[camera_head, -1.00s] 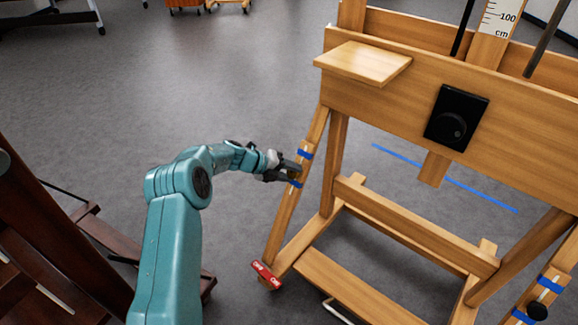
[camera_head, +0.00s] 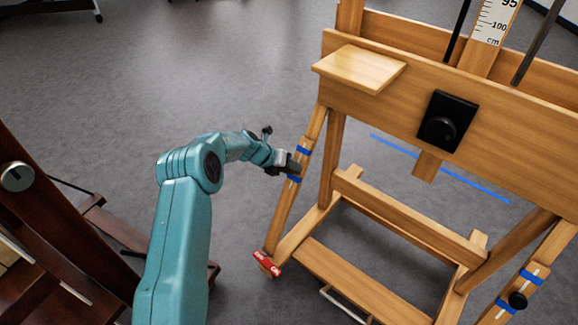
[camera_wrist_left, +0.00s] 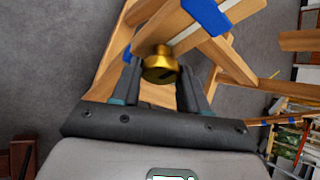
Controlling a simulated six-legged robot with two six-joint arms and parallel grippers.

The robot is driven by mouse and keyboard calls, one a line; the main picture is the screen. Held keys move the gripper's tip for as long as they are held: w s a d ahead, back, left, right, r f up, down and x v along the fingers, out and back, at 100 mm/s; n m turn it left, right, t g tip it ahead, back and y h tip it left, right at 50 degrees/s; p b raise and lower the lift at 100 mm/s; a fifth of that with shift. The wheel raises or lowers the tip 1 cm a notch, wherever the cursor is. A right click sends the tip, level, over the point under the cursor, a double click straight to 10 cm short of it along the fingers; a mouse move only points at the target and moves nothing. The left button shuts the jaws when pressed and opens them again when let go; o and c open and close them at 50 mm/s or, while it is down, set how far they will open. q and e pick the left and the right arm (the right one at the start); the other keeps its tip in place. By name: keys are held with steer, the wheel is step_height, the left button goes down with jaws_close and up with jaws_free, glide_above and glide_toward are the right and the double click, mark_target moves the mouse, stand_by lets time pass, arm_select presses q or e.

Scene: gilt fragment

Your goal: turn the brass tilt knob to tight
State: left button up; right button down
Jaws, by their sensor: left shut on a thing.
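The brass tilt knob (camera_wrist_left: 160,66) shows in the left wrist view between the two dark fingers of my left gripper. My left gripper (camera_head: 290,167) is shut on it at the slanted left strut (camera_head: 281,212) of the wooden easel. In the head view the gripper hides the knob. Blue tape bands (camera_head: 303,150) cross the strut above and below the gripper. No marking that reads tight or loose is legible at the knob. My right gripper is not in view.
The easel's front board (camera_head: 385,97) carries a small wooden shelf (camera_head: 360,68) and a black dial (camera_head: 440,130). A black knob (camera_head: 517,300) sits on the right strut. A dark wooden frame (camera_head: 60,225) stands at the left. Grey floor (camera_head: 200,80) is open behind my arm.

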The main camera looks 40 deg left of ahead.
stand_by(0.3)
arm_select(q)
steer(key=o, duration=1)
steer(key=p+v, duration=0.4)
steer(key=v, duration=1.2)
steer(key=shift+s+r, duration=0.1)
steer(key=shift+s, duration=0.05)
